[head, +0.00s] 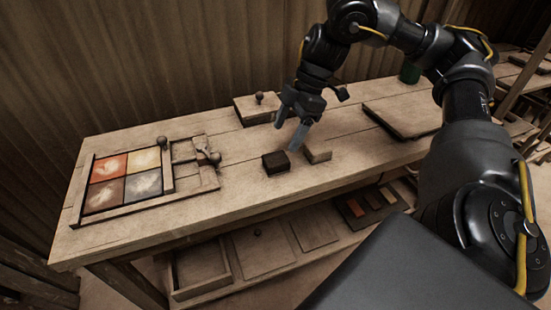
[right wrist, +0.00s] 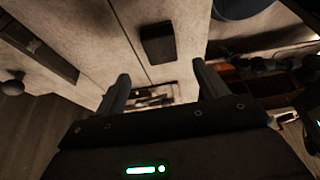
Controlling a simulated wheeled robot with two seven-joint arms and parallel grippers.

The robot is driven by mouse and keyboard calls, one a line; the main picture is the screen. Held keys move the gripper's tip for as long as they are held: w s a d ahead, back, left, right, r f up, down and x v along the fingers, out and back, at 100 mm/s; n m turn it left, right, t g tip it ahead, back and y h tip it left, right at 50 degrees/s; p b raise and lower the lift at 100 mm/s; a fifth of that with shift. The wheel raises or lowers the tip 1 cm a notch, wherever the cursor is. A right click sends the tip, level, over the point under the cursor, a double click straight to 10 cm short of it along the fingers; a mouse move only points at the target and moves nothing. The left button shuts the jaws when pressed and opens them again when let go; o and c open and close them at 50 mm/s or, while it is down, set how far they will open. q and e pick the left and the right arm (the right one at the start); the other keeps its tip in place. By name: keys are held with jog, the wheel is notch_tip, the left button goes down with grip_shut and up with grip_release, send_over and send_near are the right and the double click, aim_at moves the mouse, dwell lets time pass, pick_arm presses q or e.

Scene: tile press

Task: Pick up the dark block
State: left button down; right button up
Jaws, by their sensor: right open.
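The dark block (head: 276,162) is a small, nearly black block lying on the wooden bench top, near its front edge. In the right wrist view the dark block (right wrist: 157,43) lies beyond the fingertips, roughly ahead of the gap between them. My right gripper (head: 288,132) is above the bench, just behind and to the right of the dark block, apart from it. The two fingers (right wrist: 160,78) are spread with nothing between them. My left gripper is not in view.
A light wooden block (head: 318,155) lies close to the right of the dark block. A framed tile press (head: 120,208) with four coloured tiles is at the left.

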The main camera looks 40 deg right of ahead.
aim_at(276, 158)
jog(key=shift+b+x, duration=0.4)
jog(key=shift+x, duration=1.35)
jog(key=x, duration=0.4)
jog(key=shift+s+b, duration=0.15)
jog(key=shift+b, duration=0.2)
jog(key=shift+a+f, duration=0.2)
jog(key=shift+f, duration=0.45)
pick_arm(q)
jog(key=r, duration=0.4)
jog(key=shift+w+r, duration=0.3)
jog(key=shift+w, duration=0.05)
pick_arm(e)
jog(key=shift+c, duration=0.3)
jog(key=c, duration=1)
